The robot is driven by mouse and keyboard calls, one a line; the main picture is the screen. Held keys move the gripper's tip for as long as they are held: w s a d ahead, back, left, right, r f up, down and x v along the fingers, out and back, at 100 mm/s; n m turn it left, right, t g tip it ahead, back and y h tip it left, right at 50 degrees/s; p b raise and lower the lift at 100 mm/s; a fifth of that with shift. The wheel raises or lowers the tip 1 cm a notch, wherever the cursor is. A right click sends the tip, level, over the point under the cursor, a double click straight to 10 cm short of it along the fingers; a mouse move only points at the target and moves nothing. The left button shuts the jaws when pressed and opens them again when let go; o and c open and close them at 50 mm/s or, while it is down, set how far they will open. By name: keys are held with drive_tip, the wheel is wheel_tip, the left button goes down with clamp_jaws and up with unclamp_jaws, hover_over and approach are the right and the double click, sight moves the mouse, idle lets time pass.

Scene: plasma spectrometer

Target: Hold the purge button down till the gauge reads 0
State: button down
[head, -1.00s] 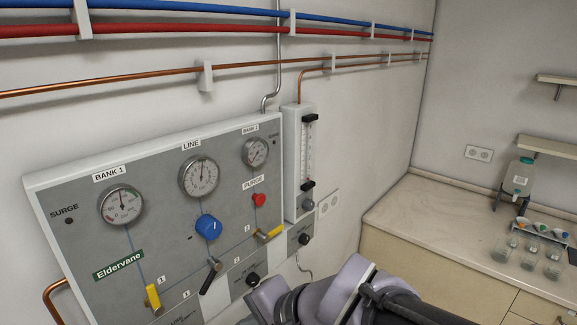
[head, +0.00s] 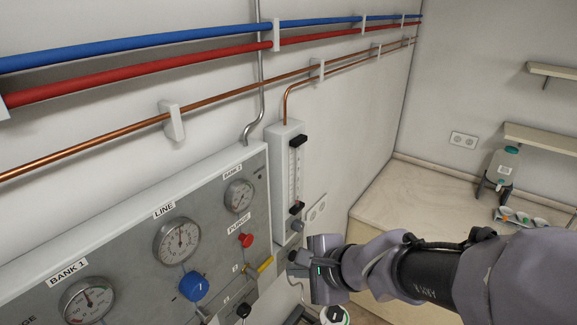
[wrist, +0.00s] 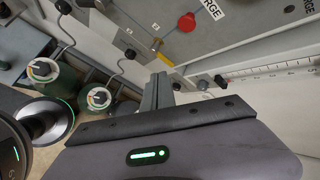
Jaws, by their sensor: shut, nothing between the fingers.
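The red purge button (head: 246,240) sticks out of the grey panel under its PURGE label, below the small BANK 2 gauge (head: 239,196). The LINE gauge (head: 177,240) is left of it, its needle pointing roughly up. The BANK 1 gauge (head: 87,302) is at lower left. My gripper (head: 291,257) is shut and empty, to the right of and a little below the button in the head view, apart from it. In the wrist view, the button (wrist: 187,22) is beyond my fingertips (wrist: 162,78), up and right. No gauge dial of the panel shows there.
A yellow-handled valve (head: 262,266) sits below the button, and a blue knob (head: 194,286) to its left. A flowmeter (head: 296,175) stands at the panel's right edge. Green cylinders (wrist: 52,75) are at left in the wrist view. The counter (head: 385,205) is at right.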

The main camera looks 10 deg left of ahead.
sight(248, 241)
drive_tip(key=w+a+p, duration=0.1)
drive_tip(key=w+a, duration=0.3)
drive_tip(key=a, duration=0.3)
drive_tip(key=shift+w+a, duration=0.3)
drive_tip(key=shift+w, duration=0.05)
idle(1.8)
drive_tip(key=shift+w+a, duration=0.2)
drive_tip(key=shift+a, duration=0.15)
drive_tip(key=shift+w+a, duration=0.3)
drive_tip(key=shift+a, duration=0.2)
idle(1.7)
